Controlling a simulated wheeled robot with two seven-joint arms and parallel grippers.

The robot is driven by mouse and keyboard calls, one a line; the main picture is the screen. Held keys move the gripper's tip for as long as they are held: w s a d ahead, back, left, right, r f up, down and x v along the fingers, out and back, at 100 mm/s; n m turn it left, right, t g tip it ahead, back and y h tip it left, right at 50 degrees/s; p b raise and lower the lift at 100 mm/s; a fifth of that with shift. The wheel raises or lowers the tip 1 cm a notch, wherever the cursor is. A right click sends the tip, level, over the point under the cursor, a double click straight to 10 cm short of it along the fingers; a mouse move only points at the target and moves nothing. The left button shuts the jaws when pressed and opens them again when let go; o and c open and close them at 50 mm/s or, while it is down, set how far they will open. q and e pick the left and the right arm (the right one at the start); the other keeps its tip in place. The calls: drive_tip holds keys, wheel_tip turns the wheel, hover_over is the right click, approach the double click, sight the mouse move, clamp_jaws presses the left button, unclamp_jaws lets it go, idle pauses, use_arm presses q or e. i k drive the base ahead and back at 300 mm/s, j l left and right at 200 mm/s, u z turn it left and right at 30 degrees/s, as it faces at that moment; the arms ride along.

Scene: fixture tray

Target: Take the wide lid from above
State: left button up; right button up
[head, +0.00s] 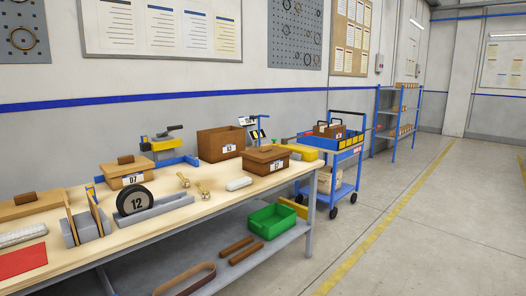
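A wide flat wooden lid (32,206) with a dark brown block handle (25,198) lies at the back left of the workbench, partly cut off by the picture's left edge. Which lid the task means cannot be told for sure. A light wooden box (131,179) marked 07 has a lid (128,168) with a brown handle. A darker brown box (277,167) to the right also has a lid (265,153) with a handle. Neither of my grippers is in view.
On the workbench (215,208) stand a wheel marked 12 (134,200) in a grey fixture, an open brown box (220,146), brass pieces (203,190) and a red mat (22,261). A green bin (272,222) sits on the lower shelf. A blue cart (342,165) stands right; floor beyond is clear.

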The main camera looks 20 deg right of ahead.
sight(267, 152)
drive_tip(key=i+l+u, duration=0.1)
drive_tip(key=i+l, duration=0.25)
drive_tip(key=i+l+u, duration=0.1)
drive_tip(key=i+l, duration=0.25)
drive_tip(key=i+l+u, duration=0.15)
drive_tip(key=i+l, duration=0.25)
drive_tip(key=i+l+u, duration=0.1)
drive_tip(key=i+l, duration=0.35)
drive_tip(key=i+l+u, duration=0.1)
drive_tip(key=i+l, duration=0.25)
drive_tip(key=i+l+u, duration=0.1)
drive_tip(key=i+l, duration=0.2)
drive_tip(key=l, duration=0.25)
drive_tip(key=i+l+u, duration=0.15)
drive_tip(key=i+l, duration=0.2)
drive_tip(key=l, duration=0.2)
